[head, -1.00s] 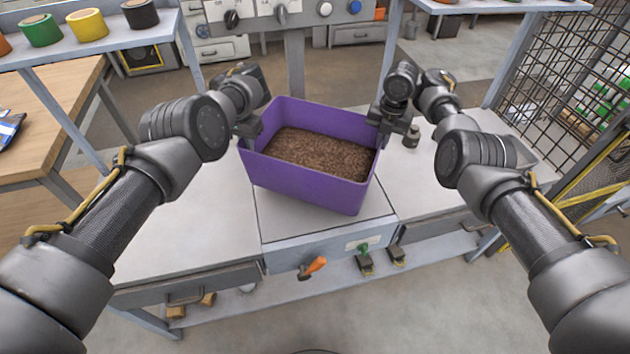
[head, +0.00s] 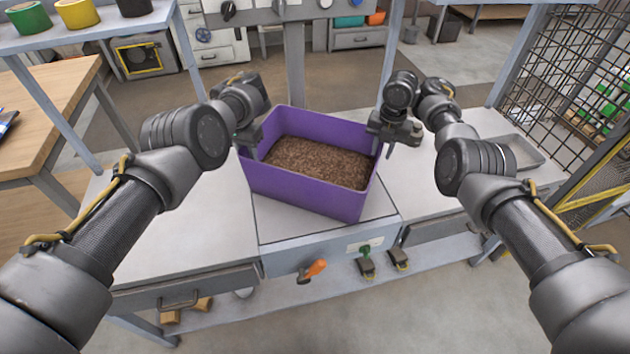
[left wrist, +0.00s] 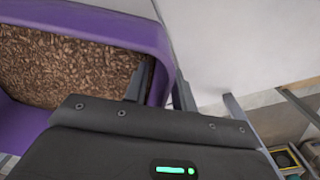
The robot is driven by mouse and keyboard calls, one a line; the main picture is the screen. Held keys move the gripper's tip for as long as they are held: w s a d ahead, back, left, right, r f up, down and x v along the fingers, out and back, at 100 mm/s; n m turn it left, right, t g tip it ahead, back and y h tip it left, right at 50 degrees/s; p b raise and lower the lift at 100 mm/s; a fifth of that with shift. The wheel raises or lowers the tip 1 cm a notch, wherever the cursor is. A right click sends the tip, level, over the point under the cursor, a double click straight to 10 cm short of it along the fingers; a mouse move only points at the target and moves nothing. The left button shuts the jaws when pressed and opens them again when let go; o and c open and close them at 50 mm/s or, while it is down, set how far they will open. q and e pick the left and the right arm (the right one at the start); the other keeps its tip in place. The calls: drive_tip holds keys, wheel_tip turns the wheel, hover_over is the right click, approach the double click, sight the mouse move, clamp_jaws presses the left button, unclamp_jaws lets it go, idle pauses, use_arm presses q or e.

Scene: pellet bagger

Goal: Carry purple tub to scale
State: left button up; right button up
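The purple tub (head: 305,191), filled with brown pellets (head: 318,161), stands upright on the pale middle plate (head: 280,222) of the bench, which looks like the scale. The tub is slightly turned. My left gripper (head: 249,147) is at its left wall. In the left wrist view the left gripper (left wrist: 161,88) has one finger inside the tub (left wrist: 110,25) and one outside, spread with the rim between them. My right gripper (head: 384,149) is at the right wall, its fingers spread around the rim.
A grey tray (head: 518,152) lies on the bench at the right, before a wire mesh fence (head: 565,65). An orange handle (head: 313,270) sticks out at the bench front. A shelf with coloured rolls (head: 77,14) is at upper left. The bench left of the tub is clear.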

use_arm(q)
drive_tip(key=shift+w+r, duration=0.1)
use_arm(e)
drive_tip(key=shift+w+f, duration=0.1)
use_arm(q)
wheel_tip(320, 180, up, 12)
drive_tip(key=shift+a, duration=0.3)
use_arm(e)
wheel_tip(320, 180, up, 12)
drive_tip(key=shift+d, duration=0.3)
idle(0.3)
idle(0.5)
